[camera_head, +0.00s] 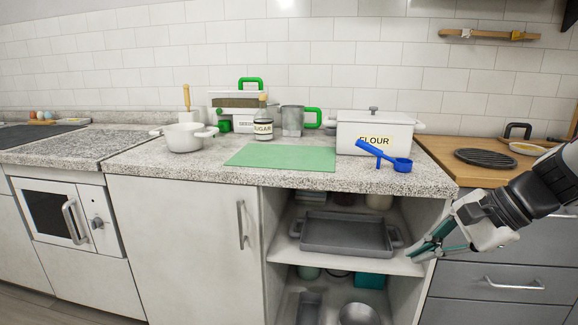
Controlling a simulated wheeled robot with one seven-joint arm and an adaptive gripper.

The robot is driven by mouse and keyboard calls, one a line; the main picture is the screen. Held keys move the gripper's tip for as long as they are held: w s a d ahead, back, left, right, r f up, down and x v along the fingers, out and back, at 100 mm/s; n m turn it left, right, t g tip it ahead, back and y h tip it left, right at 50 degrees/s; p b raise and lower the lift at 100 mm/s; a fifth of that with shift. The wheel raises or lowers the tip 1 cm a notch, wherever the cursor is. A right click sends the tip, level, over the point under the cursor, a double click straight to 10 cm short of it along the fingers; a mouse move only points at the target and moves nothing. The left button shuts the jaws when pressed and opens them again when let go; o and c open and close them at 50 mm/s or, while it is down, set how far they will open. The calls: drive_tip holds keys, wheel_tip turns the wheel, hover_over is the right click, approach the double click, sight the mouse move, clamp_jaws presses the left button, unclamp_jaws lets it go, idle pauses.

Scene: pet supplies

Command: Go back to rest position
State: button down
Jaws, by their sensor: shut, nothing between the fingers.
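My gripper (424,250) hangs at the right, in front of the right edge of the open shelf below the counter. Its fingers are shut, with nothing between them, and point down to the left. My arm comes in from the right edge of the picture. No held thing shows at the gripper.
The speckled counter (220,177) bears a green mat (282,157), a FLOUR box (374,132), a blue scoop (402,164), a SUGAR jar (263,128) and a white pot (184,137). A grey tray (345,234) lies on the open shelf. A wooden counter (449,158) is at right.

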drive_tip(key=s+a+r+n+g, duration=0.2)
drive_tip(key=s+a+n, duration=0.2)
drive_tip(key=s+a, duration=0.25)
drive_tip(key=s+f+n+g+h, duration=0.2)
drive_tip(key=s+n+h, duration=0.7)
drive_tip(key=s, duration=1.1)
wheel_tip(320, 180, up, 26)
drive_tip(key=n+t+y+p, duration=0.1)
drive_tip(key=t+y+p, duration=0.1)
drive_tip(key=p, duration=2.2)
drive_tip(key=shift+n+t, duration=0.3)
drive_tip(key=shift+t, duration=0.6)
